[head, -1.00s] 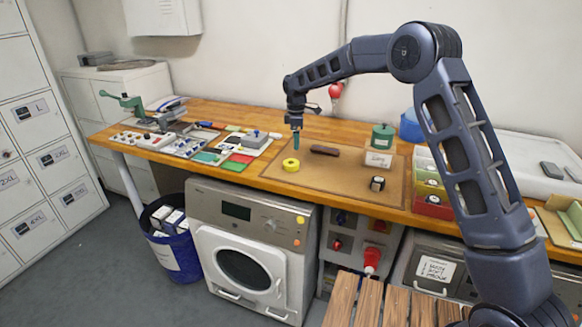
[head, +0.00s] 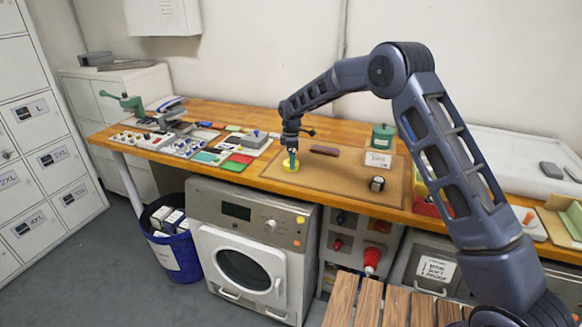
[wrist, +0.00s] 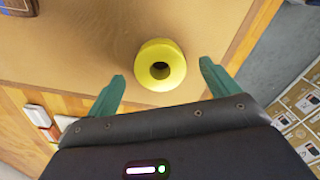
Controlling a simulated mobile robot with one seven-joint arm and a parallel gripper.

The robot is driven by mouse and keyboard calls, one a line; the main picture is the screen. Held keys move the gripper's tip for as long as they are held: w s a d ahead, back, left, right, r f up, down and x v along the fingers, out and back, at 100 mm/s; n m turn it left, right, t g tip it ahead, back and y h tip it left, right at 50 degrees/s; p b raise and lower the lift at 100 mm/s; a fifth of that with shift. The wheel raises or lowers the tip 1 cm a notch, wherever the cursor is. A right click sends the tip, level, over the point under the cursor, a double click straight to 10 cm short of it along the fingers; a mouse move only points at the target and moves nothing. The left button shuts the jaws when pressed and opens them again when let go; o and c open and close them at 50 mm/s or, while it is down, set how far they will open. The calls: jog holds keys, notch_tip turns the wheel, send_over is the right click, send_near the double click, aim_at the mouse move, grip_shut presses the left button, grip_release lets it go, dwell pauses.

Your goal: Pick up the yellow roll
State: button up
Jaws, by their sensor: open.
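The yellow roll (wrist: 160,65) lies flat on the brown mat (wrist: 65,40), its dark centre hole facing up in the wrist view. In the head view the yellow roll (head: 289,165) is partly hidden behind my gripper (head: 292,158). My gripper (wrist: 162,85) is open, with its two green fingers apart. In the wrist view the roll shows between and slightly beyond the fingertips, with gaps on both sides. Nothing is held.
A dark brown bar (head: 325,151) lies on the mat behind the roll. A small black-and-white roll (head: 377,183), a white label card (head: 378,160) and a green canister (head: 382,137) stand to the right. Coloured cards and tools lie to the left.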

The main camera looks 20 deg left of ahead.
notch_tip(320, 180, down, 2)
jog(key=shift+f, duration=0.25)
jog(key=c, duration=1.1)
